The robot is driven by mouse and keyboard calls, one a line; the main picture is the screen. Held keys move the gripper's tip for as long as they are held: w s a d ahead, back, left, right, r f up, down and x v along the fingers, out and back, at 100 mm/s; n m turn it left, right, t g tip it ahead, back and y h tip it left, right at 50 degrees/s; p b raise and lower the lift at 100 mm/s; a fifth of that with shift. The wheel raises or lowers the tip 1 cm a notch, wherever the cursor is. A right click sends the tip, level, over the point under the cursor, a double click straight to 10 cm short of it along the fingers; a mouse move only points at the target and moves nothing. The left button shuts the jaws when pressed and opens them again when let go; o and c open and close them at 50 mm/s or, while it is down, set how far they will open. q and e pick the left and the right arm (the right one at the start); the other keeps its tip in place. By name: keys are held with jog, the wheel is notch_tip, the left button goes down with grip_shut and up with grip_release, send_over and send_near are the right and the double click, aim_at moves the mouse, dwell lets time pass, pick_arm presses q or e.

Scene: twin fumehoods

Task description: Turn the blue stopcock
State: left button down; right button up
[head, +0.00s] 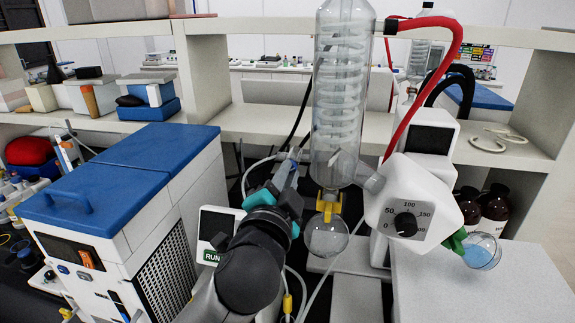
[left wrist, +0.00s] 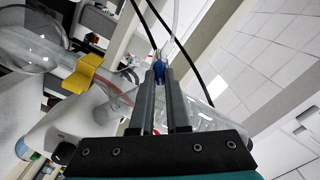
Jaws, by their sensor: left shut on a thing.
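The blue stopcock (left wrist: 158,70) shows in the left wrist view as a small blue piece between the tips of my left gripper (left wrist: 161,82). The two dark fingers are close together and shut on it. In the head view my left gripper (head: 289,172) reaches up to the left side of the glass condenser (head: 340,80). There the stopcock is mostly hidden by the fingers, and I cannot tell its turn angle. My right gripper is not in view.
A yellow clip (head: 329,207) and a round receiving flask (head: 326,238) hang under the condenser. The evaporator head with a dial (head: 405,224) is to the right, with a flask of blue liquid (head: 482,251). A blue-topped chiller (head: 120,170) stands left. Hoses run nearby.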

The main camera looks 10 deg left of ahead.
pick_arm(q)
jog(key=shift+m, duration=3.6)
jog(key=c, duration=0.9)
grip_release()
jog(key=shift+f, duration=0.1)
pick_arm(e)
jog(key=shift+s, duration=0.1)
